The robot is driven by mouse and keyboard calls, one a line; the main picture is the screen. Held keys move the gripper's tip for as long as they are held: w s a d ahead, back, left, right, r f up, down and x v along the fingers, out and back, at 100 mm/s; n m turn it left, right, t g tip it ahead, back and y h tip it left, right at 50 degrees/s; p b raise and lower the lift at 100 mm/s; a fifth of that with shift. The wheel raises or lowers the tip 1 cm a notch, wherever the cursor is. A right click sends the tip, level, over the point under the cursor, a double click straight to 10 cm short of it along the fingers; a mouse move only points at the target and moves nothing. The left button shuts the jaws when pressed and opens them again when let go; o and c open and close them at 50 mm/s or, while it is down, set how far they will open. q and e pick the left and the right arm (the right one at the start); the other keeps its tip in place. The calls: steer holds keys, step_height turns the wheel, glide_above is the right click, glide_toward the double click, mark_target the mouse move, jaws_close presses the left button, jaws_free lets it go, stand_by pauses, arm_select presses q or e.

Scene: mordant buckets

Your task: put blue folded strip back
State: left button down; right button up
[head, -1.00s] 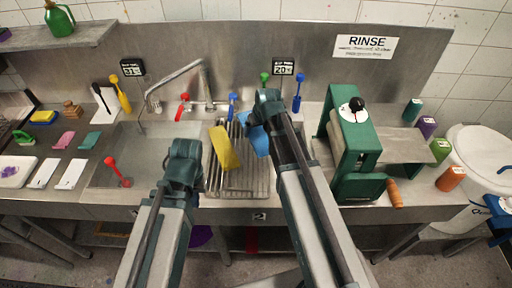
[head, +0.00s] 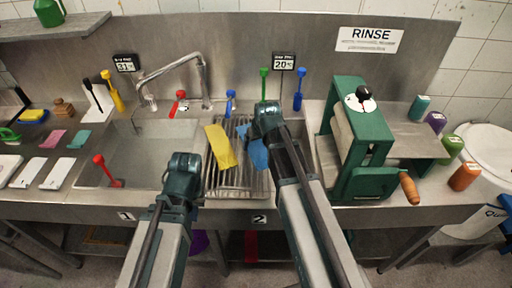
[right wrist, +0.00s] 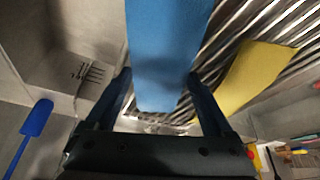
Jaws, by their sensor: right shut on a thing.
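The blue folded strip (head: 258,154) hangs below my right gripper (head: 264,118), over the ribbed metal rack in sink 2. In the right wrist view the blue strip (right wrist: 166,50) lies between the two fingers of my right gripper (right wrist: 165,95), which is shut on it. Whether its lower end touches the rack is unclear. A yellow strip (head: 220,146) lies on the rack just left of it. My left gripper (head: 182,172) is in front of the divide between the two sinks, apart from any strip; its fingers cannot be made out.
A green press (head: 362,140) with an orange-brown handle (head: 409,188) stands right of the rack. A faucet (head: 175,72) and upright coloured tools line the back. The left basin (head: 135,155) holds a red tool (head: 106,170). Several coloured cylinders stand at the right.

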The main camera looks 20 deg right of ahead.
steer(key=shift+r, duration=0.1)
steer(key=shift+f, duration=0.25)
steer(key=o, duration=1.2)
steer(key=shift+r, duration=0.1)
steer(key=shift+c, duration=0.2)
steer(key=shift+r, duration=0.1)
